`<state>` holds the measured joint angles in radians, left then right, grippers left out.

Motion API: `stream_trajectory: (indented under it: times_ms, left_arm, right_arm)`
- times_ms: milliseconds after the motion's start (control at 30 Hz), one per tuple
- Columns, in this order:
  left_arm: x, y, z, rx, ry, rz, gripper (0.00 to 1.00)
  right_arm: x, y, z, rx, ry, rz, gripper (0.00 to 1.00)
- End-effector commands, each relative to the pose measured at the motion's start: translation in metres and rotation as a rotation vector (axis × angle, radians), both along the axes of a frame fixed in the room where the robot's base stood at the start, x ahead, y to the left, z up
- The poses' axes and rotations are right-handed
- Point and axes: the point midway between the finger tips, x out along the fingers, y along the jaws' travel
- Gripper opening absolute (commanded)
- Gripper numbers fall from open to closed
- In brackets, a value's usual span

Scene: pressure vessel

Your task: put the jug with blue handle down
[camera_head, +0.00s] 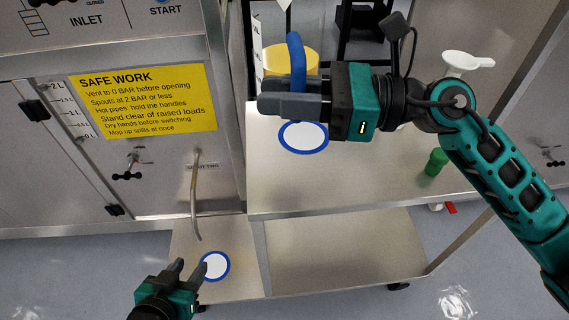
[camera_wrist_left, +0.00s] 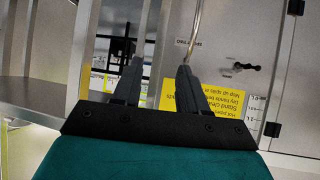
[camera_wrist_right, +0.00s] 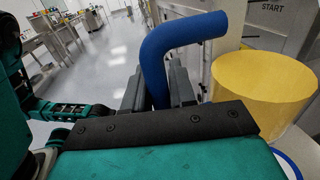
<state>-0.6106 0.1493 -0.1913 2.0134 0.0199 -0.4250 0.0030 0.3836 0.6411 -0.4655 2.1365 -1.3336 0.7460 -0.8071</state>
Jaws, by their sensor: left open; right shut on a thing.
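The jug shows as a blue handle (camera_head: 297,62) beside a yellow body (camera_head: 283,60) in the head view. My right gripper (camera_head: 265,96) is shut on the blue handle, which also stands between its fingers in the right wrist view (camera_wrist_right: 180,45), with the yellow body (camera_wrist_right: 262,90) to the right. My right gripper hides the jug's base in the head view, so I cannot tell whether it touches the cart top. A white disc with a blue ring (camera_head: 303,137) lies on the cart top just below my right gripper. My left gripper (camera_head: 188,266) is open and empty, low at the left.
The cart's upper shelf (camera_head: 340,185) is bare at the front. A green object (camera_head: 435,161) and a white funnel (camera_head: 468,62) are at the right. A second ringed disc (camera_head: 215,266) lies on a lower surface under a thin spout (camera_head: 194,200). A steel cabinet is at the left.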

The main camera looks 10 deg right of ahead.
Motion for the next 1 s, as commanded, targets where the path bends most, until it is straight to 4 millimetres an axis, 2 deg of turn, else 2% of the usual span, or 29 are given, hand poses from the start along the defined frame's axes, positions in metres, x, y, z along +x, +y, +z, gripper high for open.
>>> stream_trajectory:
  times_ms: [33,200,400,633,833,1000]
  left_arm:
    - [0.000,-0.002,-0.006,-0.003,0.003,-0.004,0.43]
    - [0.001,-0.011,-0.007,-0.018,0.000,-0.018,0.43]
    - [0.008,-0.014,-0.005,-0.025,-0.016,-0.023,0.43]
    - [0.012,-0.014,-0.006,-0.024,-0.025,-0.024,0.43]
    - [0.011,-0.013,-0.015,-0.023,-0.023,-0.023,0.43]
    - [0.009,-0.013,-0.018,-0.022,-0.017,-0.023,0.43]
  right_arm:
    - [0.000,0.000,-0.019,0.003,0.008,-0.001,0.00]
    - [0.000,0.000,-0.065,0.002,0.007,-0.002,0.00]
    - [0.000,0.000,-0.107,0.002,0.002,-0.002,0.00]
    - [0.000,0.000,-0.127,0.001,-0.001,-0.002,0.00]
    - [0.000,0.000,-0.157,0.002,0.001,-0.002,0.00]
    - [0.000,0.000,-0.162,0.001,-0.004,-0.001,0.00]
